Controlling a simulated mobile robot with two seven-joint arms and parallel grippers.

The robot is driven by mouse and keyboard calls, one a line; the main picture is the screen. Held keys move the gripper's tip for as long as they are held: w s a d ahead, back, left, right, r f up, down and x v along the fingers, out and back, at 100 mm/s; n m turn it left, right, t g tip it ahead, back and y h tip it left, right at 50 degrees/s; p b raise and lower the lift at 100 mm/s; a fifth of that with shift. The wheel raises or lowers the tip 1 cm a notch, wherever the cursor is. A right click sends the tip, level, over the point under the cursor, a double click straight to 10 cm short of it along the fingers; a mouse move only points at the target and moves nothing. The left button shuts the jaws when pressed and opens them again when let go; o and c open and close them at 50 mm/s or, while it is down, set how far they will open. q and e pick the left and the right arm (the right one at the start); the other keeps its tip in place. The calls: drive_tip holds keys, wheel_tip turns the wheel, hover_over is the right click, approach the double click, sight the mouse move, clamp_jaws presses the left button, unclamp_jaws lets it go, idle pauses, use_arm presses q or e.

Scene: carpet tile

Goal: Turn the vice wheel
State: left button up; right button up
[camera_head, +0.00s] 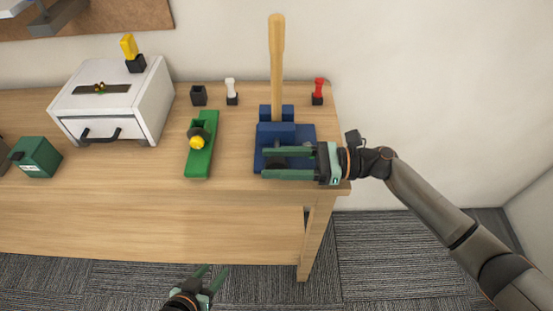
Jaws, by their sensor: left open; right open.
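The blue vice (308,131) stands near the right end of the wooden workbench, with a long wooden handle (277,60) upright in its jaws. The vice's dark wheel (277,162) is at its front, partly hidden by my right gripper. My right gripper (289,162) is open, its fingers pointing left on the far and near sides of the wheel; I cannot tell whether they touch it. My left gripper (211,279) is open and empty, low in front of the bench.
A green tool with a yellow knob (203,155) lies left of the vice. A red-handled tool (319,88), a white one (232,89) and a dark empty holder (198,95) stand behind. A white drawer box (149,100) and a green box (37,157) are further left.

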clamp_jaws()
idle(0.5)
